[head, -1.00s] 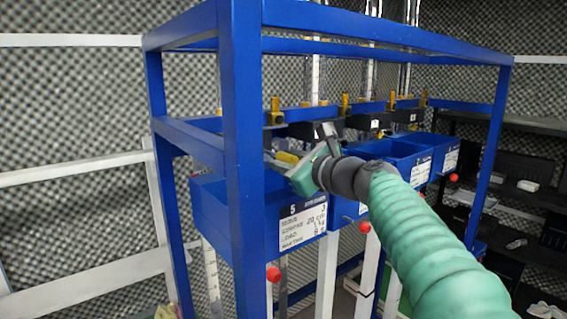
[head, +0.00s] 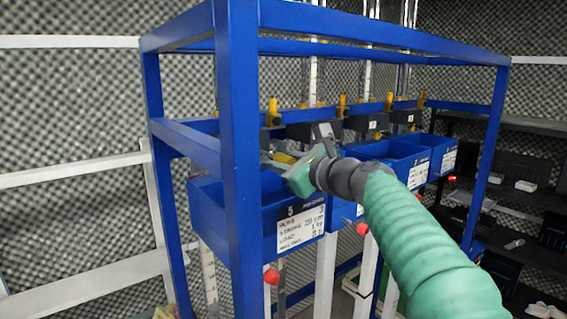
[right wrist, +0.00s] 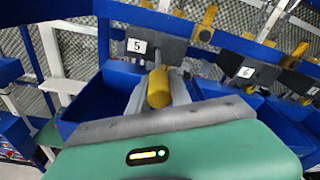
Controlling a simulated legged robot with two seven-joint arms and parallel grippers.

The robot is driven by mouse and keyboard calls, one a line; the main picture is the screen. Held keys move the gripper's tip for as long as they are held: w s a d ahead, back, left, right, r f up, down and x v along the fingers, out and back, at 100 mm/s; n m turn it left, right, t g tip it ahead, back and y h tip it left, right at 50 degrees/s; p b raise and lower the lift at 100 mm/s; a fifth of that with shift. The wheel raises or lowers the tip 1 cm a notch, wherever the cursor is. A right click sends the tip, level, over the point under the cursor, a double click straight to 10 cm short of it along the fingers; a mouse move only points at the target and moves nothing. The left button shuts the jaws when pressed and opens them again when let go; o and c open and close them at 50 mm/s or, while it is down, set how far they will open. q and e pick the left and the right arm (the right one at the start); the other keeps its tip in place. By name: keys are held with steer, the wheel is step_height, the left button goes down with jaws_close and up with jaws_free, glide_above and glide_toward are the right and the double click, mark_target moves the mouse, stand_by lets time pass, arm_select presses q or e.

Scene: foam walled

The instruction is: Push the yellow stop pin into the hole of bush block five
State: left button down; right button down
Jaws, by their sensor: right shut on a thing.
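The yellow stop pin (right wrist: 159,88) is between the fingers of my right gripper (right wrist: 160,95), which is shut on it. Its thin grey end points away from me toward the dark bush block five (right wrist: 172,50), marked with a white 5 label. The end overlaps the block's face in the right wrist view; I cannot tell whether it is in the hole, which is hidden. In the head view the right gripper (head: 292,163) is above the blue bin with the 5 card (head: 301,227), and the yellow pin (head: 284,158) shows beside it. My left gripper is out of view.
A blue frame post (head: 237,160) stands in front, left of my right arm. Bush block six (right wrist: 245,70) is to the right of block five. Yellow upright pieces (right wrist: 207,22) rise above the blocks. More blue bins (head: 405,160) stand in a row to the right.

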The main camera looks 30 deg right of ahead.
steer(key=shift+d, duration=0.15)
stand_by(0.4)
steer(key=shift+a, duration=0.35)
steer(key=shift+d, duration=0.1)
stand_by(0.4)
steer(key=shift+r, duration=0.1)
stand_by(0.4)
steer(key=shift+w+a+p, duration=0.2)
steer(key=shift+w+p, duration=0.25)
steer(key=shift+w, duration=0.9)
steer(key=shift+w+a+p, duration=0.15)
steer(key=shift+w+p, duration=0.3)
steer(key=shift+w, duration=0.85)
steer(key=shift+w+a+p, duration=0.2)
steer(key=shift+w+p, duration=0.9)
steer(key=shift+w, duration=1.5)
steer(key=c, duration=1.1)
jaws_free()
